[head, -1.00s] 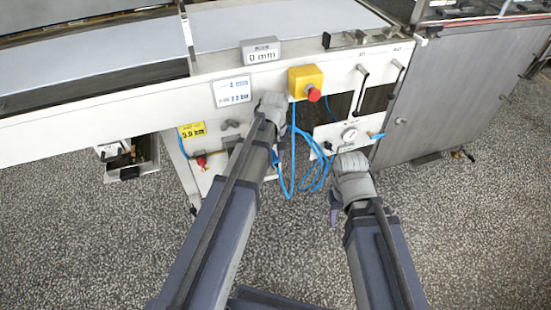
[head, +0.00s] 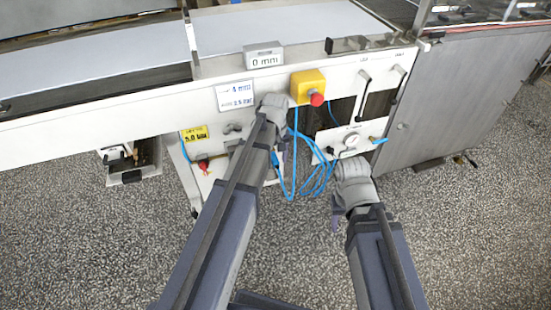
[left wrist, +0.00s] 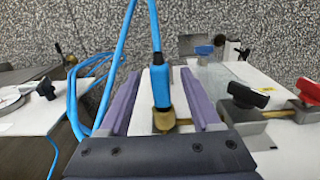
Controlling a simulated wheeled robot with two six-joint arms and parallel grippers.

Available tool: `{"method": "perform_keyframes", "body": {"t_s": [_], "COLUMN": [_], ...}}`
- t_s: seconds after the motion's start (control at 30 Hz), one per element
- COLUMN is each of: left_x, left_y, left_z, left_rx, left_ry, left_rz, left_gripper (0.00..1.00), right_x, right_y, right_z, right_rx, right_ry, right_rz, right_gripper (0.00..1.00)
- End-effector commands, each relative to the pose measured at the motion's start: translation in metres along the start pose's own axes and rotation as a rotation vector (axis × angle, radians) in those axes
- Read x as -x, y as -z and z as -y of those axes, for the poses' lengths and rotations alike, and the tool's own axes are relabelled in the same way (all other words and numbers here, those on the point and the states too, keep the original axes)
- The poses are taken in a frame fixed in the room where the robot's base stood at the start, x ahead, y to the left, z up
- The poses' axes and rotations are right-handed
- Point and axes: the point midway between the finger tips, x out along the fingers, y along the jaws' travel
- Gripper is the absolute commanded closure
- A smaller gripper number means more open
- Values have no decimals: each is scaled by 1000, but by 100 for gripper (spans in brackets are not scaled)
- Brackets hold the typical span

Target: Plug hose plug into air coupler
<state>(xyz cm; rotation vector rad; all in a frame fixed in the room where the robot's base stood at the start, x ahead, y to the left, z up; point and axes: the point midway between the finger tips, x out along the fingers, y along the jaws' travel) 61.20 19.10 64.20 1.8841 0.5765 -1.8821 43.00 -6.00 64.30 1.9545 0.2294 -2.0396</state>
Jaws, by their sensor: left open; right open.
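The blue hose plug (left wrist: 161,84) stands between the two spread purple fingers of my left gripper (left wrist: 165,105) in the left wrist view. The fingers are apart, with a gap visible on the plug's right side. The plug's lower end meets a brass fitting (left wrist: 163,118); I cannot tell whether this is the air coupler or whether they are joined. Its blue hose (left wrist: 122,55) loops up and left. In the head view, my left gripper (head: 283,150) is at the machine's front panel, partly hidden by its wrist. My right gripper (head: 337,212) is open and empty, below the gauge panel.
A yellow box with a red button (head: 308,88) sits above my left gripper. A pressure gauge (head: 351,141) is on the white panel above my right wrist. Blue hose (head: 318,180) hangs between my arms. Black (left wrist: 248,96) and red handles (left wrist: 308,91) stand right of the fingers.

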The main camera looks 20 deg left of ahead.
Motion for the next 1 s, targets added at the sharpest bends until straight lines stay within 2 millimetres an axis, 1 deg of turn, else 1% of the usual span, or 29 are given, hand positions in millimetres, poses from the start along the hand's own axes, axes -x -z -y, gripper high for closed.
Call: {"method": "perform_keyframes", "body": {"t_s": [0.27,0.43,0.57,0.9,1.0], "left_x": [1,10,23,68,76], "left_y": [0,0,0,0,0], "left_z": [0,0,0,0,0], "left_rx": [0,0,0,0,0], "left_ry": [0,0,0,0,0], "left_rz": [1,0,0,0,0], "left_gripper": [36,36,36,36,36], "right_x": [1,10,23,68,76], "right_y": [0,-1,-1,-4,-4], "right_z": [0,-1,-2,-6,-7], "right_rx": [0,0,0,0,0], "right_ry": [0,0,0,0,0], "right_rz": [0,0,0,0,0], "right_gripper": [50,50,50,50,50]}}
